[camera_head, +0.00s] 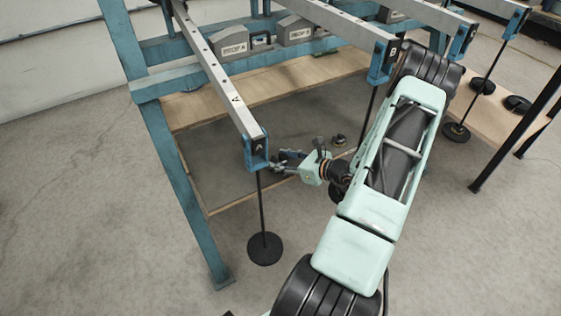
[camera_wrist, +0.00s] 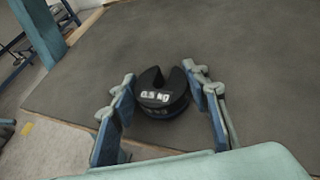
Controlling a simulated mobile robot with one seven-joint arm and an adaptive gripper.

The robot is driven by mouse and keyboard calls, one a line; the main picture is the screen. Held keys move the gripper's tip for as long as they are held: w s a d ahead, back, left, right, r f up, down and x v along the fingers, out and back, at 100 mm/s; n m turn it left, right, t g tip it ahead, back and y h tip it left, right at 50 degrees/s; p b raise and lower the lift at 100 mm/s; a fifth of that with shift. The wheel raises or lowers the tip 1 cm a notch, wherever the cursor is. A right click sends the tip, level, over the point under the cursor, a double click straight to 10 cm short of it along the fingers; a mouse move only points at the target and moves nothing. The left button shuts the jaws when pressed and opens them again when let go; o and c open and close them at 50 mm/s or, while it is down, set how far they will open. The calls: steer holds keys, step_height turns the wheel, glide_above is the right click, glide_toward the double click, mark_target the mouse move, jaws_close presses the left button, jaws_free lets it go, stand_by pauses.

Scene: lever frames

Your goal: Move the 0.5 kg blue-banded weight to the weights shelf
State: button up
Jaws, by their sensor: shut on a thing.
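In the wrist view, a black slotted weight (camera_wrist: 163,94) marked "0.5 kg" sits between the two fingers of my gripper (camera_wrist: 163,80), with its slot facing away and a faint bluish lower edge. My gripper is shut on it. In the head view, my gripper (camera_head: 283,162) is small and dark beside the blue end of lever A (camera_head: 257,150), and the weight is hard to make out there. A wooden shelf (camera_head: 500,128) at the right carries dark round weights (camera_head: 518,104); I cannot tell whether it is the weights shelf.
A hanger rod with a black round base (camera_head: 265,248) hangs below lever A, close to my gripper. A blue frame leg (camera_head: 185,190) stands at the left. Below my gripper is a dark surface (camera_wrist: 250,50) with a wooden edge. Another dark round piece (camera_head: 339,140) lies beyond.

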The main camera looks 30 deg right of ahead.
steer(key=shift+r, duration=0.15)
steer(key=shift+f, duration=0.2)
steer(key=o, duration=1.4)
steer(key=shift+c, duration=0.2)
steer(key=shift+r, duration=0.25)
steer(key=p+v, duration=0.3)
steer(key=v, duration=0.9)
steer(key=shift+a+f, duration=0.1)
steer(key=shift+f, duration=0.05)
